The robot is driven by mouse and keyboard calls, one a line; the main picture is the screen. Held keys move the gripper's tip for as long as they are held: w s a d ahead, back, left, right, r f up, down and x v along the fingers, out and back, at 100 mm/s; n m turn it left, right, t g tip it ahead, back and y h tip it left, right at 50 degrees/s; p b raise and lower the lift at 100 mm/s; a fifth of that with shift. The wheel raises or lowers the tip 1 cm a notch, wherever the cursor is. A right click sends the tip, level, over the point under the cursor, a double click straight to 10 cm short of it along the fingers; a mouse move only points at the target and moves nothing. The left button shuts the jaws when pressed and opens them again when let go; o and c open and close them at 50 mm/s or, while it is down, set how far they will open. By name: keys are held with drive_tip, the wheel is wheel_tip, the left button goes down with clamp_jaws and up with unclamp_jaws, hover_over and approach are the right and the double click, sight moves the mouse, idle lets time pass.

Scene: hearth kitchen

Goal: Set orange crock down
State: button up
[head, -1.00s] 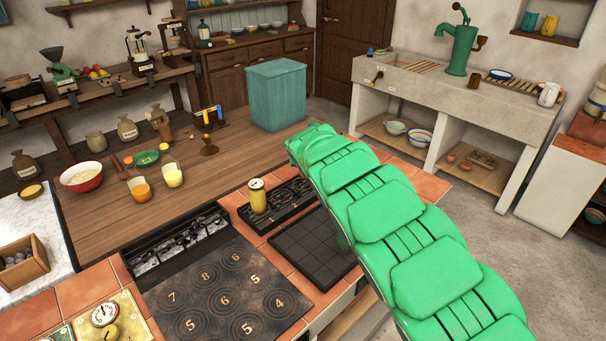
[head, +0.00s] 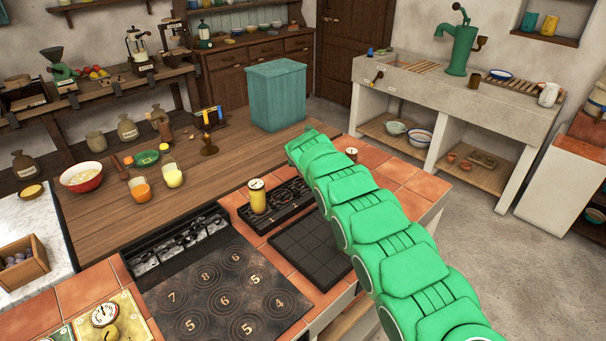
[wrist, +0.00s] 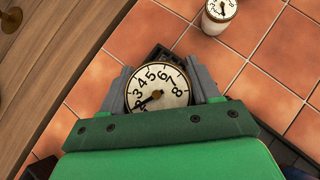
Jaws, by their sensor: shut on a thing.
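My gripper (wrist: 158,72) is shut on a round thing, taken to be the orange crock (wrist: 158,92). Only its cream dial top with black numbers and a brass rim shows between the grey jaws in the wrist view; its body colour is hidden. It is over or on orange tiles (wrist: 115,120); I cannot tell whether it touches them. In the head view my green arm hides the gripper and the held crock.
Another dial-topped vessel (wrist: 220,10) stands on the tiles nearby; a dial top also shows beyond my arm in the head view (head: 351,152). A yellow dial-topped canister (head: 258,200) stands on a black burner grate. A teal box (head: 277,95) stands behind. Bare tiles (head: 405,178) lie right of my arm.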

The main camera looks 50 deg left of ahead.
sight(303, 181)
drive_tip(key=shift+s+x, duration=0.25)
drive_tip(key=shift+x, duration=1.1)
drive_tip(key=shift+w+a+f, duration=0.25)
drive_tip(key=shift+a+f, duration=0.1)
drive_tip(key=shift+f, duration=0.2)
drive_tip(key=shift+a+f, duration=0.1)
drive_tip(key=shift+f, duration=0.05)
drive_tip(key=shift+w+a+f, duration=0.1)
drive_tip(key=shift+w+f, duration=0.05)
drive_tip(key=shift+f, duration=1.45)
drive_tip(key=shift+f, duration=0.2)
drive_tip(key=o, duration=1.4)
drive_tip(key=shift+r, duration=0.1)
